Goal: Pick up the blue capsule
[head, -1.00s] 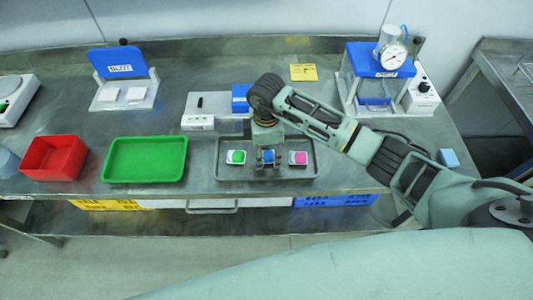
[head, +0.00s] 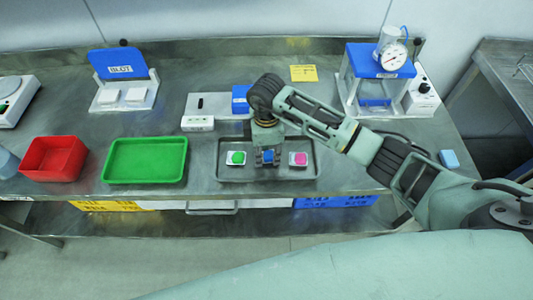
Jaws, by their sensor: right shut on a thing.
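My right gripper (head: 267,157) points down over the grey tray (head: 225,172). It is shut on the blue capsule (head: 268,155), which shows between its fingers in the middle of the tray. Whether the capsule is clear of its white holder cannot be told. A green capsule (head: 236,158) sits on a white holder to its left, and a pink capsule (head: 299,158) sits on another to its right. My left gripper is not in view.
A green tray (head: 145,160) and a red bin (head: 54,158) stand to the left. Behind are a blue BLOT stand (head: 121,66), a small device with a blue block (head: 240,98) and a gauge press (head: 380,70). A light blue block (head: 449,159) lies at the right.

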